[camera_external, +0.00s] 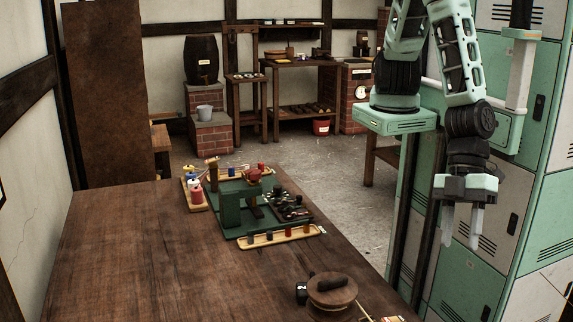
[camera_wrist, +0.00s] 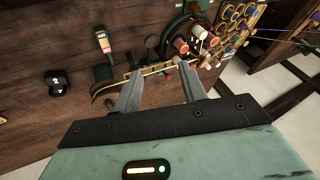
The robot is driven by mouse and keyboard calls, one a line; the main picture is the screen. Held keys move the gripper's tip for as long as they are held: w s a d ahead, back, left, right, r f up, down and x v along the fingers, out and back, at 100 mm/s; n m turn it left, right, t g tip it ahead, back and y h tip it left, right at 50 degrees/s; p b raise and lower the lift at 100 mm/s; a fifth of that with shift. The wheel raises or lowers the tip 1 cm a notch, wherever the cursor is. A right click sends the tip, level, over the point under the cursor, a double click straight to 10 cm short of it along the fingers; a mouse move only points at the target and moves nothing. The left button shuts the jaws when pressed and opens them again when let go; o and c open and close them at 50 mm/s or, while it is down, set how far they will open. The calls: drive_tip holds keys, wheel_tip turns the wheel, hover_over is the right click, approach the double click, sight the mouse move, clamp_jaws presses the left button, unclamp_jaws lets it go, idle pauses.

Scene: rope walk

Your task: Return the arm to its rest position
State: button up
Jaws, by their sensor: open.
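My arm is pale green and dark grey and is bent downward at the right of the external view. My gripper (camera_external: 460,238) points down with its two grey fingers apart and nothing between them. It hangs off the right side of the wooden table (camera_external: 120,240). In the wrist view my gripper (camera_wrist: 160,75) also shows open, with clear space between the fingers. The table surface (camera_wrist: 40,40) and small items on it lie beyond the fingertips in that view.
A green rope-work fixture (camera_external: 230,205) stands mid-table, with a tray of small pegs (camera_external: 280,236) before it. A round wooden piece (camera_external: 332,290) sits near the front edge. Green lockers (camera_external: 500,240) stand close behind my gripper.

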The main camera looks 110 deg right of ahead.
drive_tip(key=d+r+n+g+h+b, duration=0.1)
drive_tip(key=d+r+n+h+b, duration=0.1)
drive_tip(key=d, duration=1.2)
drive_tip(key=d+r+n+g+h+b, duration=0.2)
drive_tip(key=d+r+n+b, duration=0.1)
drive_tip(key=d, duration=1.1)
wheel_tip(320, 180, up, 2)
drive_tip(key=shift+w+d+r+n+g+b, duration=0.1)
drive_tip(key=shift+w+d+n+g+b, duration=0.1)
drive_tip(key=shift+d+n+g+b, duration=0.2)
drive_tip(key=shift+a, duration=0.1)
